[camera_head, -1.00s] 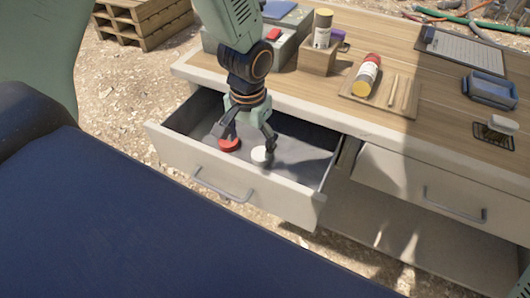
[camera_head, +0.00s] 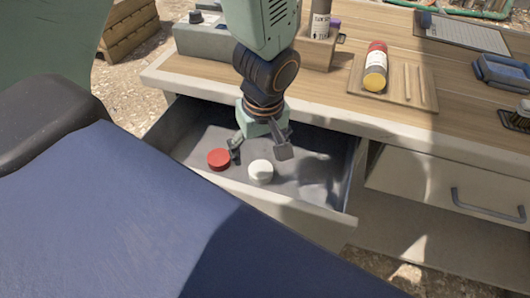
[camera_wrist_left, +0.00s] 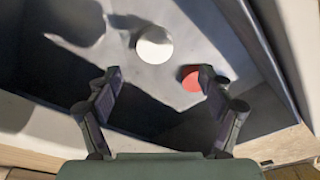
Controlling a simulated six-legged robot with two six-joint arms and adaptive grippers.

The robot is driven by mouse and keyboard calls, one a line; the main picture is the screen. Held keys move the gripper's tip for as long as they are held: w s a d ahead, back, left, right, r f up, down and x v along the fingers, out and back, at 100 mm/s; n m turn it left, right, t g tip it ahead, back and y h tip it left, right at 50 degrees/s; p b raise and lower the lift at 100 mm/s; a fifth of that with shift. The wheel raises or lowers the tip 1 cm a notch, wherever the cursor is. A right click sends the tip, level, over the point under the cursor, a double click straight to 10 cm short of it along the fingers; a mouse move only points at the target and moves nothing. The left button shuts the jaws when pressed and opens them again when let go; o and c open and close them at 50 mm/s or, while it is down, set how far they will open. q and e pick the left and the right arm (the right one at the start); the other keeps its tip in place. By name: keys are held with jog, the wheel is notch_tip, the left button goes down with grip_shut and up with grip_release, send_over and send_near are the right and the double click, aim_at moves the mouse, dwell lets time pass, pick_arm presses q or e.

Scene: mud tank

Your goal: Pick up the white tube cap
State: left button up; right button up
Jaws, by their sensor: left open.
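The white tube cap (camera_head: 261,171) lies on the grey floor of the open drawer (camera_head: 330,207). It also shows in the left wrist view (camera_wrist_left: 154,45), ahead of the fingertips and between their lines. A red cap (camera_head: 218,159) lies to its left in the head view; in the left wrist view the red cap (camera_wrist_left: 190,80) is partly covered by one finger. My left gripper (camera_head: 260,150) is open and empty, pointing down over the drawer, with its fingers above and apart from the white cap. My right gripper is not in view.
The drawer walls surround both caps. The wooden desktop (camera_head: 320,105) lies behind, bearing a red-and-yellow bottle (camera_head: 375,68) on a wooden board (camera_head: 413,98). A shut drawer (camera_head: 440,192) with a handle is at the right. The drawer's right part is free.

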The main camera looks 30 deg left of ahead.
aim_at(261, 169)
pick_arm(q)
jog(key=shift+w+a, duration=0.15)
jog(key=shift+a, duration=0.1)
jog(key=shift+w+a+f, duration=0.1)
jog(key=shift+a+f, duration=0.2)
jog(key=shift+a+f+b, duration=0.1)
jog(key=shift+f+b, duration=0.25)
jog(key=shift+d+f+b, duration=0.45)
jog(key=shift+f+b, duration=0.25)
jog(key=shift+f, duration=0.05)
jog(key=shift+a+f, duration=0.1)
jog(key=shift+f, duration=0.05)
jog(key=f, duration=0.1)
jog(key=f+b, duration=0.2)
jog(key=f, duration=0.1)
jog(key=shift+w+d, duration=0.2)
jog(key=shift+w, duration=0.15)
jog(key=shift+f+b, duration=0.35)
jog(key=shift+b, duration=0.1)
jog(key=shift+w+a+f, duration=0.1)
jog(key=shift+a+f, duration=0.1)
jog(key=shift+a, duration=0.1)
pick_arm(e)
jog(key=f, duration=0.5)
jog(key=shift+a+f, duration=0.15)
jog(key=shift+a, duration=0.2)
